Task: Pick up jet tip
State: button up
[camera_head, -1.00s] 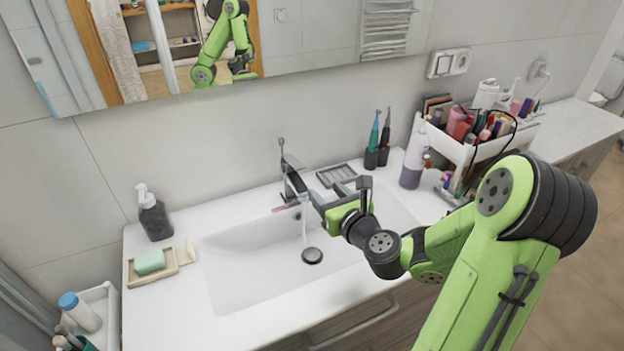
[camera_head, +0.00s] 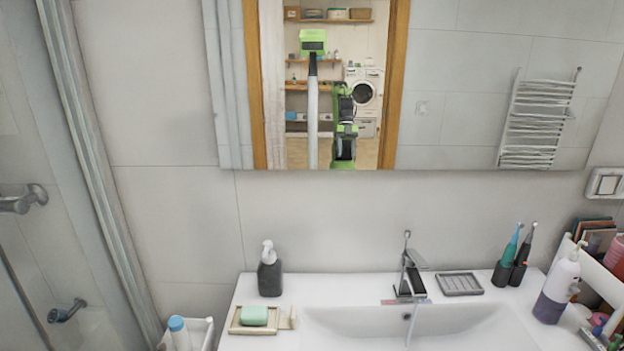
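I cannot make out a jet tip for sure in this view. A white bottle-like device (camera_head: 558,287) with a purple-grey lower part and a thin nozzle stands at the right end of the washbasin counter. Two slim brush-like handles, one teal (camera_head: 511,247) and one black (camera_head: 526,244), stand upright in dark holders behind it. A small flat pinkish strip (camera_head: 394,302) lies at the base of the faucet. My gripper is outside the picture; the mirror shows my body and arm, too small to read the gripper.
The faucet (camera_head: 410,270) runs water into the white basin (camera_head: 440,325). A dark soap dispenser (camera_head: 269,272), green soap (camera_head: 253,316) on a tray and a grey ribbed dish (camera_head: 460,284) stand on the counter. A white organizer (camera_head: 601,284) is at the right edge.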

aim_at(573, 256)
jog(key=z, duration=1.4)
jog(key=i+l+u, duration=0.15)
jog(key=l+u, duration=0.2)
jog(key=u, duration=0.15)
jog(key=l+u, duration=0.45)
jog(key=i+l+u, duration=0.1)
jog(key=l+u, duration=0.2)
jog(key=u, duration=0.2)
jog(key=l+u, duration=0.35)
jog(key=u, duration=0.15)
jog(key=k, duration=0.05)
